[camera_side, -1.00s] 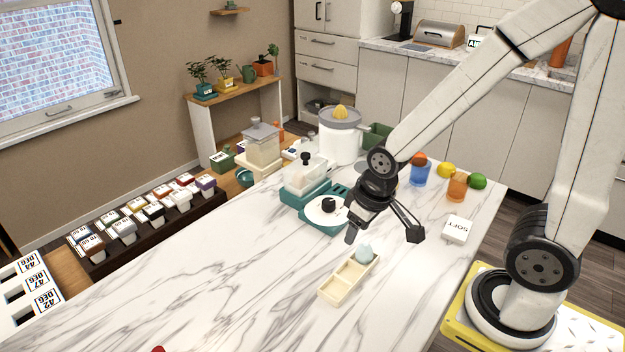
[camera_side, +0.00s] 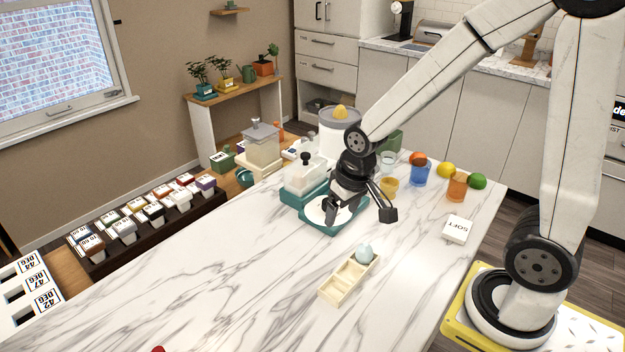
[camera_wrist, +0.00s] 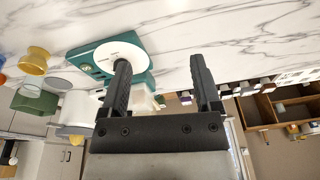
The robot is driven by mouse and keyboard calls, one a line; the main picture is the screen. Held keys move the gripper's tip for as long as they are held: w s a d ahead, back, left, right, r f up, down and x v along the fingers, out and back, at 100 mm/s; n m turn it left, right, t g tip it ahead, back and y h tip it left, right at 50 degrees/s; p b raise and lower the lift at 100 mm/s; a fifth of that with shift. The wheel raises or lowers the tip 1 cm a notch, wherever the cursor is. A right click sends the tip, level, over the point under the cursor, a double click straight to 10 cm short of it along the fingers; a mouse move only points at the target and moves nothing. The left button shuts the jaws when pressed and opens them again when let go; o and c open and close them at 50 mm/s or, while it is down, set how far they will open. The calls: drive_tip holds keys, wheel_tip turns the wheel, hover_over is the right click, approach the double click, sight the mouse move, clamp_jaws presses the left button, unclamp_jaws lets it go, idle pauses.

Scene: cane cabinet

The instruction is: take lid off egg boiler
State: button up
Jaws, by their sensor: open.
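The lid is also in the wrist view (camera_wrist: 110,50) on the teal body (camera_wrist: 80,62). My gripper (camera_side: 359,213) is open and empty at the lid. I cannot tell whether the finger touches the lid. A pale blue egg (camera_side: 364,252) sits in a cream tray (camera_side: 338,284) in front.
A juicer (camera_side: 338,130) is further back. A yellow cup (camera_side: 389,187), blue glass (camera_side: 420,174) and orange glass (camera_side: 457,188) stand to the right, near a SOFT block (camera_side: 458,229).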

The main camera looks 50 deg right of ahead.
drive_tip(key=w+d+r+m+g, duration=0.1)
drive_tip(key=w+d+r+m, duration=0.15)
drive_tip(key=w, duration=0.45)
drive_tip(key=w+d+r+m, duration=0.1)
drive_tip(key=w+d+m, duration=0.25)
drive_tip(key=w, duration=0.25)
drive_tip(key=r+m+g, duration=0.1)
drive_tip(key=m, duration=0.6)
hover_over(306, 153)
drive_tip(key=a, duration=0.1)
drive_tip(key=shift+s+a+r, duration=0.15)
drive_tip(key=shift+s+r, duration=0.05)
drive_tip(key=shift+w+d, duration=0.3)
drive_tip(key=shift+d, duration=0.15)
drive_tip(key=shift+s+f, duration=0.15)
drive_tip(key=shift+f, duration=3.7)
clamp_jaws()
